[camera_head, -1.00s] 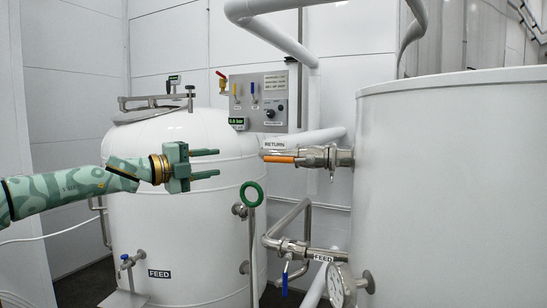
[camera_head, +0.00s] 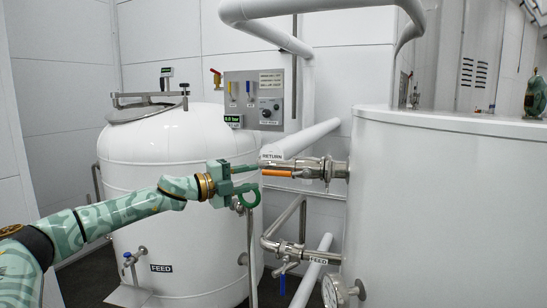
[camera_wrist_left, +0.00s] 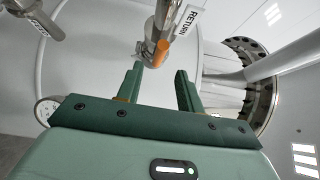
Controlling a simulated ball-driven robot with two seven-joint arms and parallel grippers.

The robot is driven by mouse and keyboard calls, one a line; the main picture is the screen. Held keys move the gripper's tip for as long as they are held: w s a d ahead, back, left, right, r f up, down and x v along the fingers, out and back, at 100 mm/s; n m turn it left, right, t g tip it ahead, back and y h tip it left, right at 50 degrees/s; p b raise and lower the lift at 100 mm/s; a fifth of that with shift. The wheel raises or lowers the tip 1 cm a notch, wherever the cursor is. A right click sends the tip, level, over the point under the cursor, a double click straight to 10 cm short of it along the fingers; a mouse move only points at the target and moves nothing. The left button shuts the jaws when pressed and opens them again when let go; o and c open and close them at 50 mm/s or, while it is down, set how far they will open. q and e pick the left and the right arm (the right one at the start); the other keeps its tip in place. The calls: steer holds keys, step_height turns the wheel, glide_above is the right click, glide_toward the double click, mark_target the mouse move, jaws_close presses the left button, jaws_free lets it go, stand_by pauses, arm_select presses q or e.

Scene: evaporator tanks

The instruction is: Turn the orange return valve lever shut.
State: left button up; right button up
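The orange return valve lever (camera_head: 277,172) lies level along the metal return pipe, left of the valve body (camera_head: 327,171). A RETURN label (camera_head: 271,157) is just above it. My left gripper (camera_head: 258,177) is open, with its fingertips close to the lever's left end. In the left wrist view the orange lever (camera_wrist_left: 161,52) shows just beyond the gap between the two open fingers (camera_wrist_left: 159,70). Nothing is gripped; whether a fingertip touches the lever I cannot tell. My right gripper is not in view.
The feed pipe with a blue-handled valve (camera_head: 282,284) and a gauge (camera_head: 334,291) is lower. A white tank (camera_head: 450,220) fills the right; another white tank (camera_head: 165,220) stands behind my left arm.

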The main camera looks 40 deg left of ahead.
mark_target(271, 172)
arm_select(q)
steer(key=p+x, duration=0.5)
steer(key=x, duration=0.2)
steer(key=shift+r+p, duration=0.15)
steer(key=shift+p, duration=0.15)
steer(key=shift+w+d+f, duration=0.1)
steer(key=shift+w+f, duration=0.15)
steer(key=shift+w, duration=0.4)
steer(key=shift+s, duration=0.1)
jaws_close()
